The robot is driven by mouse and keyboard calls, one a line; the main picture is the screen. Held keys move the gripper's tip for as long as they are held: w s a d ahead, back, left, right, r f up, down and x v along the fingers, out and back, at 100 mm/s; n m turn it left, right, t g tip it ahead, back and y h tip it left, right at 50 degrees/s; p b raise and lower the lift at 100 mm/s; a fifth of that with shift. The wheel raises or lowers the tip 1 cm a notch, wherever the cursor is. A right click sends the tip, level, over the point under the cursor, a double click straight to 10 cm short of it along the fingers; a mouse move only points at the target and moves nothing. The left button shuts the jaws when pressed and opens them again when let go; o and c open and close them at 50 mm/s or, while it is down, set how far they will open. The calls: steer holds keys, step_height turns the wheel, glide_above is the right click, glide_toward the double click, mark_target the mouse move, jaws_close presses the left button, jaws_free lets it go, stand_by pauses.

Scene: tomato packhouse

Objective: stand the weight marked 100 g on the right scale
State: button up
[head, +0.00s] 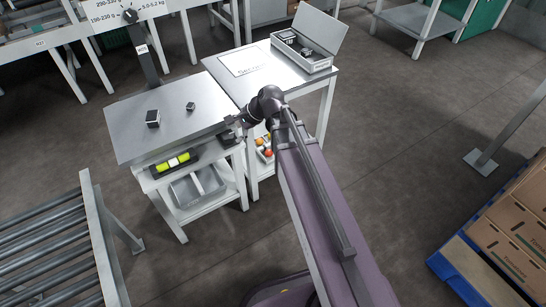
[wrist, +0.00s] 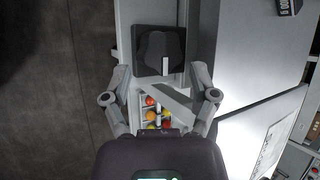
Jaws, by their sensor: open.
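My gripper (head: 236,126) is at the right edge of the steel platform (head: 135,136) in the head view. In the wrist view its fingers (wrist: 160,76) are spread with nothing held. A flat black square device (wrist: 158,48) lies below and ahead of them. It may be a small scale; it also shows in the head view (head: 229,140), partly hidden by my gripper. Two dark weights, a larger one (head: 153,119) and a smaller one (head: 190,106), stand on the platform. Their markings are unreadable in the head view, so I cannot tell which is 100 g.
An open grey box (head: 303,66) with several dark weights stands on the back table, beside a white sheet (head: 243,60). A yellow-green level-like item (head: 173,163) is on the front ledge above grey bins (head: 197,187). A roller conveyor (head: 45,250) is at lower left.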

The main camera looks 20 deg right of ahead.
steer(key=s+d+f+n+g+h, duration=0.3)
steer(key=s+d+f+n+h, duration=0.1)
steer(key=s+d+n+h, duration=0.3)
steer(key=s+d+n, duration=0.2)
steer(key=s+n, duration=0.2)
steer(key=n, duration=0.1)
steer(key=shift+s+d+n, duration=0.15)
steer(key=shift+d+n, duration=0.15)
steer(key=shift+f, duration=0.1)
steer(key=shift+c, duration=1.3)
steer(key=shift+d, duration=0.1)
